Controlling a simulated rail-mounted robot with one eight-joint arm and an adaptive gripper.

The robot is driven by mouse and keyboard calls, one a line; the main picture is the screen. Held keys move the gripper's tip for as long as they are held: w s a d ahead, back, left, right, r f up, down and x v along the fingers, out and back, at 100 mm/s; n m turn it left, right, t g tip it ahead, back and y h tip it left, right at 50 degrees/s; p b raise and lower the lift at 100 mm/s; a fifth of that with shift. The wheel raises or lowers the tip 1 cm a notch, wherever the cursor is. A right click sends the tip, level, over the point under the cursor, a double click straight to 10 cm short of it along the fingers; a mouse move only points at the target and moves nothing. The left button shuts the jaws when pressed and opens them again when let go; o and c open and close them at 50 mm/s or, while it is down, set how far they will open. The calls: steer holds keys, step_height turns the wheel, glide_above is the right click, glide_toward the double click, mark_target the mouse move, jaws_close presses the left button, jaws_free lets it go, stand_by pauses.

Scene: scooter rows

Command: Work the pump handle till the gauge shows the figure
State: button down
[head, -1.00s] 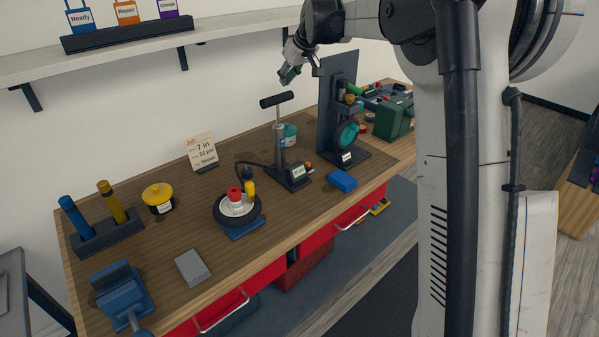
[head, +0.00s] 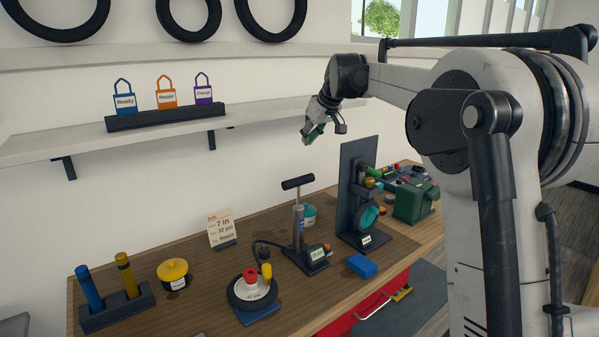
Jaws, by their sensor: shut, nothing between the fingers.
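The floor pump (head: 299,226) stands upright on the bench, with a black T-shaped handle (head: 298,182) on a grey shaft that shows above the barrel. A small gauge display (head: 317,254) sits on its base; its figure is too small to read surely. A black hose runs from the pump to a small wheel (head: 239,303) with a red cap and a yellow piece on it. A job card (head: 222,231) behind reads 7 in, 32 psi, Repair. My gripper (head: 308,137) is shut and empty, above the pump handle and apart from it.
A dark upright stand (head: 353,190) with a teal ring rises right of the pump. A blue block (head: 361,265) lies in front. A yellow-lidded pot (head: 174,272) and a holder with blue and yellow tubes (head: 117,306) are at left. A wall shelf (head: 60,143) runs above the bench.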

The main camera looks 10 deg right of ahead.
steer(key=p, duration=0.1)
glide_above(299, 178)
step_height(299, 178, down, 8)
steer(key=shift+w+a+r, duration=0.1)
steer(key=shift+w+r, duration=0.05)
step_height(299, 178, down, 2)
steer(key=shift+f+p, duration=0.25)
steer(key=shift+p, duration=0.15)
steer(key=shift+s+f, duration=0.25)
steer(key=shift+f, duration=0.75)
step_height(299, 178, down, 8)
steer(key=b, duration=0.4)
steer(key=shift+f, duration=0.15)
